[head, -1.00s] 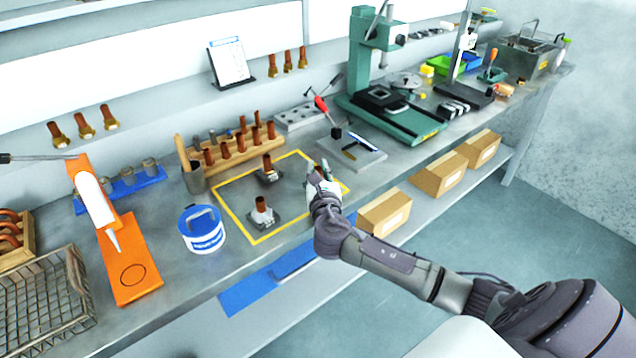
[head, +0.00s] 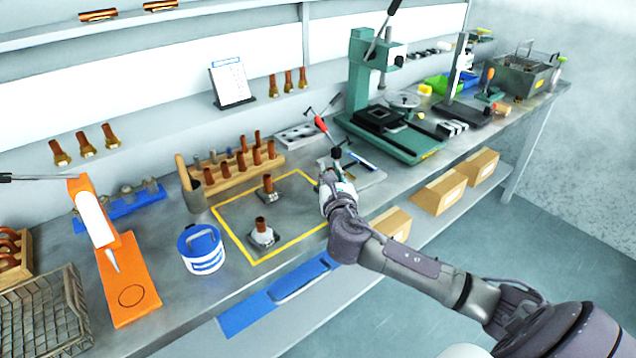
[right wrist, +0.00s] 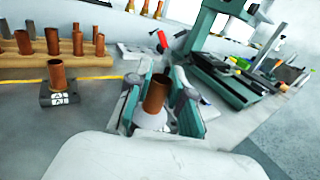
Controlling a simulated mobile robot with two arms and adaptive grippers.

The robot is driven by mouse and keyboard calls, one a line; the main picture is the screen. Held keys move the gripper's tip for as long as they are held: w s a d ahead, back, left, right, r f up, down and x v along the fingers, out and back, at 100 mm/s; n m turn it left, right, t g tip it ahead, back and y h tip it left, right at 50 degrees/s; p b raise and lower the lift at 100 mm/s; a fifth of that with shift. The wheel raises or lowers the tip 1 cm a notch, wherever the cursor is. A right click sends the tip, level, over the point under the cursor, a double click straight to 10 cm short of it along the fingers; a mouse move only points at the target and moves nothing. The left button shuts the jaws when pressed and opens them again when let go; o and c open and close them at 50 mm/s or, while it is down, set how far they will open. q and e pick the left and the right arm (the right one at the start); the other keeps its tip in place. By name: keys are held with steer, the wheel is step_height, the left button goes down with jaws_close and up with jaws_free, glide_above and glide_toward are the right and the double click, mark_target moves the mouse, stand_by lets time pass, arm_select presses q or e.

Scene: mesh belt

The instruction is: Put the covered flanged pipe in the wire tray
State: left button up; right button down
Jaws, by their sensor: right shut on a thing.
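My right gripper (head: 333,172) is shut on a copper pipe (right wrist: 157,92) at the right end of the yellow outline. In the right wrist view the pipe stands between the fingers, with a white rounded part (right wrist: 150,121) below it; its lower end is hidden. Two more flanged pipes stand inside the outline: one with a pale collar on a dark base (head: 262,233), and one on a dark block (head: 267,190) behind it. The wire tray (head: 70,308) is at the lower left, empty where visible. My left gripper is out of view.
A blue-and-white bucket (head: 202,258) and an orange stand (head: 130,290) lie between the outline and the wire tray. A wooden rack of copper pipes (head: 235,170) is behind. A green press (head: 400,140) stands right of the gripper. Cardboard boxes (head: 440,185) sit below.

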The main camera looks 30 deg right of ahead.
steer(key=s+d+r, duration=0.5)
steer(key=s+d, duration=0.1)
steer(key=s+a+f+n+t+y, duration=0.1)
steer(key=s+a+f+y, duration=0.15)
steer(key=a+f, duration=0.35)
steer(key=s+a+f+n+y, duration=0.2)
steer(key=s+a+f, duration=0.15)
steer(key=a, duration=0.45)
steer(key=s+a+n+t+y, duration=0.1)
steer(key=s+a+n+y, duration=0.1)
steer(key=s+a, duration=0.7)
steer(key=a+y, duration=0.1)
steer(key=a, duration=0.3)
steer(key=shift+s+y, duration=0.25)
steer(key=shift+y, duration=0.1)
